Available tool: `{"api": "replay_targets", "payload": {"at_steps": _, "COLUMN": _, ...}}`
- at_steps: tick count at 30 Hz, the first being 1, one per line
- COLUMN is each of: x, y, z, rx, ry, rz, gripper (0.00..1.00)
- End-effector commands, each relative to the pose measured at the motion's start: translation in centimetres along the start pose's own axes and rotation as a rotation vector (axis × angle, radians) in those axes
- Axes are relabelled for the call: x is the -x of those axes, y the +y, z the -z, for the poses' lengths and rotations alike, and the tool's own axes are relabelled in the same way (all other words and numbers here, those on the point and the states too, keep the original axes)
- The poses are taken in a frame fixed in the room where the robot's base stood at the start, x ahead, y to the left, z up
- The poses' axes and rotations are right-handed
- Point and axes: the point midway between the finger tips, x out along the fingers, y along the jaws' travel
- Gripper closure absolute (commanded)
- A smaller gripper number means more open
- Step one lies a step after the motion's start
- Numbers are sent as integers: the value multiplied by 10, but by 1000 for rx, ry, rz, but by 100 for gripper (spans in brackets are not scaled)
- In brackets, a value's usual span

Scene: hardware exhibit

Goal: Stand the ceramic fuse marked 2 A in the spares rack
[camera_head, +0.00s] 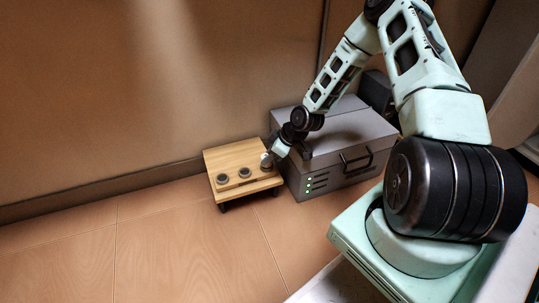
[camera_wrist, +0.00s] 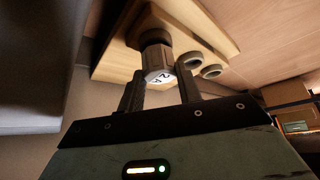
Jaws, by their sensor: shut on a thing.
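The ceramic fuse marked 2 A (camera_wrist: 159,62) is pale, with a white end label reading "2 A" facing the wrist camera. My gripper (camera_wrist: 160,82) is shut on it, one dark finger on each side near the labelled end. The spares rack (camera_head: 232,161) is a low wooden stand with round sockets along its front; it also shows in the wrist view (camera_wrist: 112,58). The fuse stands over the rack's right end, its far end at a dark round collar. I cannot tell how deep it sits. Two other sockets (camera_wrist: 190,60) (camera_wrist: 211,71) look empty.
A grey metal case (camera_head: 335,143) with a black handle and green lights stands close to the right of the rack. A wall (camera_head: 150,90) rises behind. The tiled floor (camera_head: 160,240) in front and to the left is clear.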

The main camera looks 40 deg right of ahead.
Motion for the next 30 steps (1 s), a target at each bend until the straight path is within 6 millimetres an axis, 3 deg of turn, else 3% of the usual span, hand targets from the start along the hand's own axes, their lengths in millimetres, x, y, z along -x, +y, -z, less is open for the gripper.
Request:
{"api": "replay_targets", "payload": {"at_steps": 14, "x": -4, "y": 0, "z": -2, "rx": 0, "ry": 0, "rz": 0, "gripper": 88}}
{"api": "replay_targets", "payload": {"at_steps": 15, "x": -4, "y": 0, "z": -2, "rx": 0, "ry": 0, "rz": 0, "gripper": 60}}
{"api": "replay_targets", "payload": {"at_steps": 17, "x": -4, "y": 0, "z": -2, "rx": 0, "ry": 0, "rz": 0, "gripper": 43}}
{"api": "replay_targets", "payload": {"at_steps": 23, "x": -4, "y": 0, "z": -2, "rx": 0, "ry": 0, "rz": 0, "gripper": 40}}
{"api": "replay_targets", "payload": {"at_steps": 26, "x": -4, "y": 0, "z": -2, "rx": 0, "ry": 0, "rz": 0, "gripper": 18}}
{"api": "replay_targets", "payload": {"at_steps": 30, "x": -4, "y": 0, "z": -2, "rx": 0, "ry": 0, "rz": 0, "gripper": 18}}
